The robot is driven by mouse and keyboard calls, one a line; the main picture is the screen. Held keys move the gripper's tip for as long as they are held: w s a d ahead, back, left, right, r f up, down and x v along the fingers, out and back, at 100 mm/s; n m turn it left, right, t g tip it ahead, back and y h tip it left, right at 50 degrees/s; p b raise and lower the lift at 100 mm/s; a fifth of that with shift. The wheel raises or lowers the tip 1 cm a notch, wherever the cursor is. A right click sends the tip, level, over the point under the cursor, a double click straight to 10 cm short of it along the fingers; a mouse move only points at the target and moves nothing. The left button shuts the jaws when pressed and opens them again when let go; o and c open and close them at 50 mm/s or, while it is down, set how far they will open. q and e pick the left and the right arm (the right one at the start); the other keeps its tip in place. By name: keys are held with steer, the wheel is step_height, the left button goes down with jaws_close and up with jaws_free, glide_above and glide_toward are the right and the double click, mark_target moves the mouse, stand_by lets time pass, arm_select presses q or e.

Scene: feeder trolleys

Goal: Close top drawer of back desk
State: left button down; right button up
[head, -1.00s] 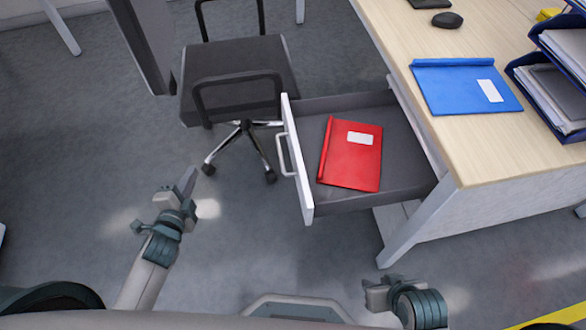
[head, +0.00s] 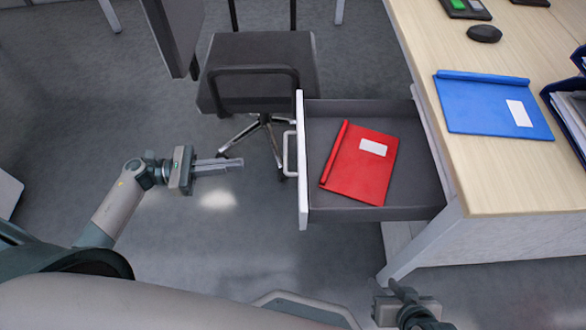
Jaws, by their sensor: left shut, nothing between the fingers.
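The desk's top drawer (head: 303,180) is pulled open to the left, its white front and handle (head: 289,154) facing my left arm. A red binder (head: 362,163) lies inside it. The desk (head: 500,180) has a light wood top at the right. My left gripper (head: 240,162) is shut and empty, pointing right at the drawer front, with a gap between its tips and the handle. My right gripper (head: 385,292) is at the bottom edge, below the desk leg; its fingers cannot be made out clearly.
A dark office chair (head: 258,75) stands just behind the drawer, its wheeled base close to the drawer front. A blue binder (head: 490,104), a mouse (head: 484,33) and paper trays (head: 570,105) are on the desk.

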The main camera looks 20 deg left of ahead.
mark_target(285, 170)
arm_select(q)
steer(key=shift+s+a+f+m+g, duration=0.1)
steer(key=shift+s+f+m+g, duration=0.25)
steer(key=shift+s+m+g, duration=0.4)
arm_select(e)
steer(key=shift+s, duration=0.1)
arm_select(q)
steer(key=shift+w, duration=0.1)
arm_select(e)
steer(key=shift+a, duration=0.1)
